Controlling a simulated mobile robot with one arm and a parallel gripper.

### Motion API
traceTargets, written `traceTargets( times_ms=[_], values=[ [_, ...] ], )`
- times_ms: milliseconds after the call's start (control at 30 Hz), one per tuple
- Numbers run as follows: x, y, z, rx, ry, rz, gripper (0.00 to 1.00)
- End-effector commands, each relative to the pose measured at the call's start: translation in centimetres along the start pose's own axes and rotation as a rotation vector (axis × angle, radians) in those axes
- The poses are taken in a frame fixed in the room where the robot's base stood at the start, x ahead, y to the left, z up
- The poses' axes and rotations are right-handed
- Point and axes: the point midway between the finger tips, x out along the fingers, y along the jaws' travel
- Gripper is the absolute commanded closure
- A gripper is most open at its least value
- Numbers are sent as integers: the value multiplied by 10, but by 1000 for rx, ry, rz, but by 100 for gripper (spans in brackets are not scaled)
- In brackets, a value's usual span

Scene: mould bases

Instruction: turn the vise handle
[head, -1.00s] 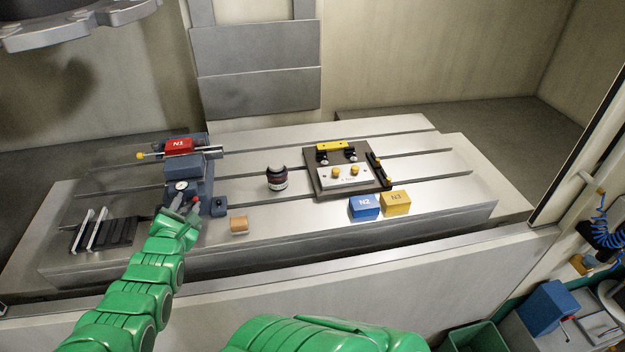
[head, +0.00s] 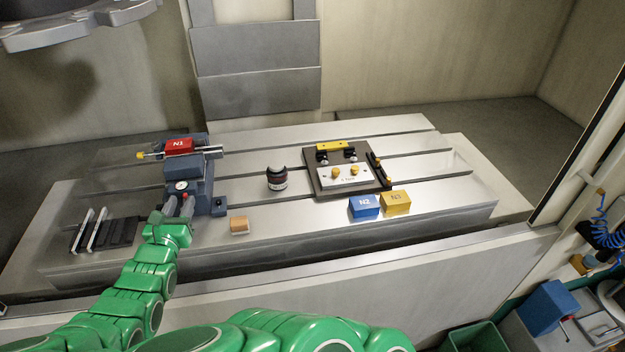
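The blue-grey vise (head: 201,186) stands at the left of the slotted machine table, with a red block marked N1 (head: 178,146) in its upper part. A round white dial (head: 181,186) sits on the vise's near side. My gripper (head: 180,200) is at the vise's near end, just below the dial.
A dark jar (head: 277,178), a fixture plate (head: 318,185), a blue N2 block (head: 364,206) and a yellow N3 block (head: 396,202) are farther right.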

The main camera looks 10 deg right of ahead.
Motion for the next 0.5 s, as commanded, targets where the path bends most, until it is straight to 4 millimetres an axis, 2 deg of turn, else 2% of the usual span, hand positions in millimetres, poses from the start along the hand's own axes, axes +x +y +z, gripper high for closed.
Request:
traceTargets(
  times_ms=[67,500],
  values=[
    [0,1,-1,-33,-5,0,64],
    [-44,3,0,-30,-5,4,64]
  ],
)
